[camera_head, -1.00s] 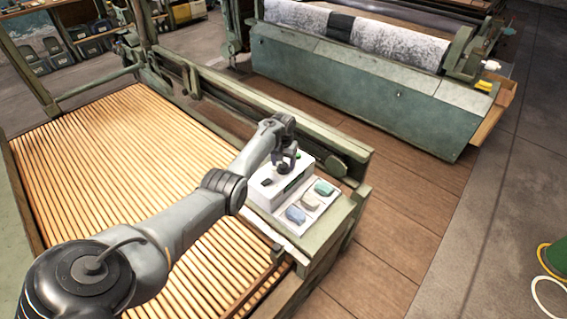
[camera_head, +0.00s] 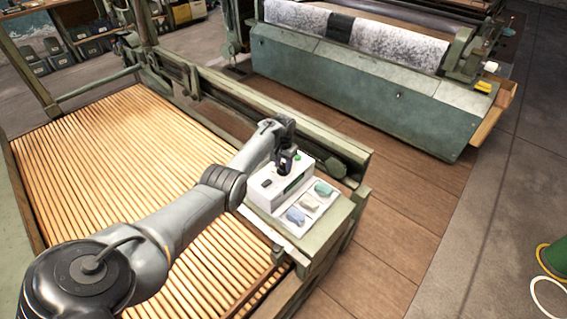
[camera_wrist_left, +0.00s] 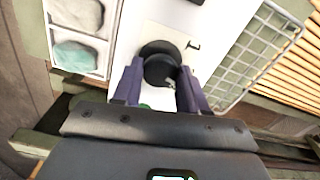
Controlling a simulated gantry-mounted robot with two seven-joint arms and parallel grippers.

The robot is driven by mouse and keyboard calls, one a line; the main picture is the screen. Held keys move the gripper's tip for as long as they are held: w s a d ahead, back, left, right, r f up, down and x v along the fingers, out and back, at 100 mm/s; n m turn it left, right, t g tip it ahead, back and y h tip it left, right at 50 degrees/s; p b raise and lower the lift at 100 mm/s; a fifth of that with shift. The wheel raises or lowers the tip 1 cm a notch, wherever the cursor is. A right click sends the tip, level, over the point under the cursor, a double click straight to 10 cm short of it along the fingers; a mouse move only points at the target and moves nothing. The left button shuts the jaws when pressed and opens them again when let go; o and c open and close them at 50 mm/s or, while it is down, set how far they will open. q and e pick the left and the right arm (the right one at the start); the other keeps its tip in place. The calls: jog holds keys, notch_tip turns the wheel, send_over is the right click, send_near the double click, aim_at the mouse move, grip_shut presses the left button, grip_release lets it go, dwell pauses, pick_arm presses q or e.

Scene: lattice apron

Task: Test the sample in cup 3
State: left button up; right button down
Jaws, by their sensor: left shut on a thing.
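A white boxy tester (camera_head: 265,192) with a green button (camera_head: 297,156) stands on the end of the green machine frame. I can read no cup numbers. The left wrist view shows the tray (camera_wrist_left: 107,40) at its upper left. My left gripper (camera_head: 286,168) is over the tester. Its purple fingers (camera_wrist_left: 160,78) are shut on a round black knob-like piece (camera_wrist_left: 160,50); whether that is lifted is unclear.
A bed of wooden slats (camera_head: 110,180) lies left of the tester, under my left arm. A large green machine with a speckled roll (camera_head: 390,45) stands at the back. Wooden floor (camera_head: 400,215) is clear to the right. A green round object (camera_head: 555,260) is at the right edge.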

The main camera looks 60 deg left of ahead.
aim_at(284, 166)
pick_arm(q)
jog(key=m, duration=0.3)
jog(key=shift+m, duration=1.7)
jog(key=o, duration=1)
jog(key=shift+o, duration=0.2)
notch_tip(284, 166, up, 11)
jog(key=p, duration=0.5)
jog(key=shift+p, duration=0.4)
jog(key=shift+f, duration=0.15)
